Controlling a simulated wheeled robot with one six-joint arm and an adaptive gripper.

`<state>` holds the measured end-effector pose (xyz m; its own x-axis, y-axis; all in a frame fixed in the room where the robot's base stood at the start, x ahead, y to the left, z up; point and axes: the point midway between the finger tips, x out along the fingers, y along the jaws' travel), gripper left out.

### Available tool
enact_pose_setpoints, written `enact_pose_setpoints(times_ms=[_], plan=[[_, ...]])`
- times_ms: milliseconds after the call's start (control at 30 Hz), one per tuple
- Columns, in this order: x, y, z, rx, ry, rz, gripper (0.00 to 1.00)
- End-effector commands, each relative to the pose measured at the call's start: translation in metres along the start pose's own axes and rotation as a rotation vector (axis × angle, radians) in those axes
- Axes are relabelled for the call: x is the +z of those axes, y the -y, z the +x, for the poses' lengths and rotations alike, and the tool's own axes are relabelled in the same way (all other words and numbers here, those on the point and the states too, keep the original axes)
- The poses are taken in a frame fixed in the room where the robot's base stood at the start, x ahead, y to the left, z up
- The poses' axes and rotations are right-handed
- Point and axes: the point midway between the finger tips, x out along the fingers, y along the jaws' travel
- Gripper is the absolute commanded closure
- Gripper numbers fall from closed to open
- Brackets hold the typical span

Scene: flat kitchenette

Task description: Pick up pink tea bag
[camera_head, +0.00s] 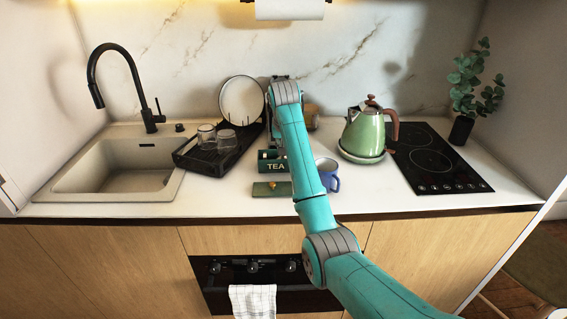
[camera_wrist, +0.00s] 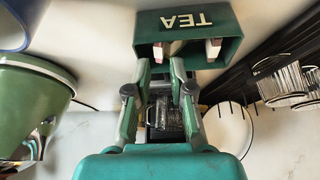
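The green tea box (camera_head: 268,167) stands on the counter with its TEA label facing front. It also shows at the top of the wrist view (camera_wrist: 188,20), upside down. Two pale bags with reddish edges show at its opening, one at the left (camera_wrist: 160,50) and one at the right (camera_wrist: 213,47); I cannot tell which is the pink tea bag. My gripper (camera_wrist: 160,68) is open, its fingertips apart at the box's opening near the left bag. Nothing is clearly held between the fingers. In the head view my arm hides the gripper.
A green lid (camera_head: 271,189) lies in front of the box. A blue mug (camera_head: 329,174) stands to the right, with a green kettle (camera_head: 364,132) behind it. A dish rack (camera_head: 205,163) with glasses and a plate (camera_head: 242,99) is on the left.

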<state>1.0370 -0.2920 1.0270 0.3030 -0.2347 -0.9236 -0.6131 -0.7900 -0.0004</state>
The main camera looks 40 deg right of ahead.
Motion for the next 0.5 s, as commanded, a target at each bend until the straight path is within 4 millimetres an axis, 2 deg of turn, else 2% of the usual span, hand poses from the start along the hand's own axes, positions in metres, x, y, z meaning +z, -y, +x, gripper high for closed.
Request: enact_pose_setpoints(times_ms=[300,500], plan=[[0.003,0.001,0.040,0.001,0.003,-0.001,0.78],[0.002,0.001,0.051,0.000,0.001,-0.001,0.78]])
